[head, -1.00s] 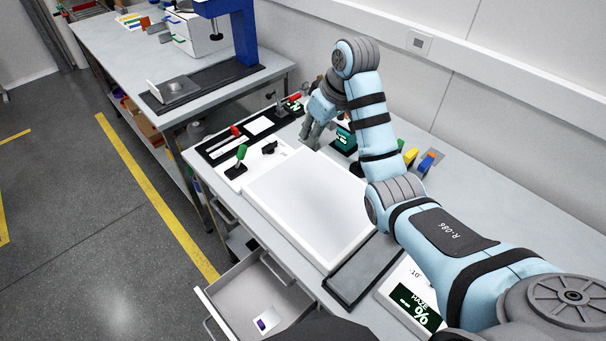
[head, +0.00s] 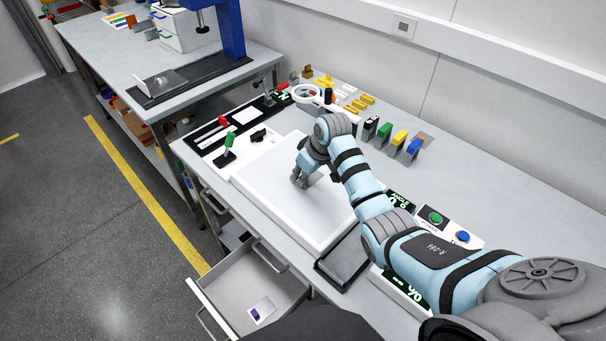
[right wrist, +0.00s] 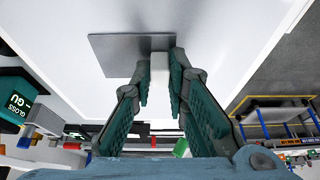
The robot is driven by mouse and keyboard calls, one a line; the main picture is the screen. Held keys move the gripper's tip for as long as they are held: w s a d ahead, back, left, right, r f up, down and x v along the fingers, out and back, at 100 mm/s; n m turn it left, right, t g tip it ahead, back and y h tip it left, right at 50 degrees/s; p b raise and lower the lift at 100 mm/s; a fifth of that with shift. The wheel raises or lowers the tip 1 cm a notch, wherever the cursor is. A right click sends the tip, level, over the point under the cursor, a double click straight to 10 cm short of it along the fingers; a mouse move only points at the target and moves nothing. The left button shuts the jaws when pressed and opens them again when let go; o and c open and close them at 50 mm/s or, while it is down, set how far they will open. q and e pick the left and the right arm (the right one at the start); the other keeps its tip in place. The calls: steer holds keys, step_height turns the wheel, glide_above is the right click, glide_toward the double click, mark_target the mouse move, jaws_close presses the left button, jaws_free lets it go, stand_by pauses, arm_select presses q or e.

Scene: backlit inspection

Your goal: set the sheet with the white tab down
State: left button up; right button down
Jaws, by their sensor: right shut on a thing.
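My right gripper (head: 300,182) is low over the white light panel (head: 262,180) in the head view. In the right wrist view its two fingers (right wrist: 160,72) are shut on a white tab (right wrist: 159,66). A flat grey sheet (right wrist: 113,54) extends from that tab, over the white panel surface (right wrist: 55,25). I cannot tell whether the sheet touches the panel. In the head view the sheet is not clearly visible around the gripper. My left gripper is in neither current view.
Upright samples with green (head: 385,130), yellow (head: 400,138) and blue (head: 414,146) tabs stand behind my right arm. A dark grey pad (head: 343,268) lies in front of the panel. An open drawer (head: 236,292) juts out below. The panel's left part is clear.

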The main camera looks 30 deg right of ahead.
steer(key=shift+f, duration=0.1)
steer(key=c, duration=1.6)
jaws_free()
steer(key=shift+w+f, duration=0.1)
arm_select(q)
steer(key=shift+s, duration=0.3)
steer(key=shift+r+p, duration=0.9)
steer(key=shift+r, duration=0.05)
arm_select(e)
steer(key=v, duration=1.2)
steer(key=shift+r, duration=0.25)
steer(key=shift+d, duration=0.1)
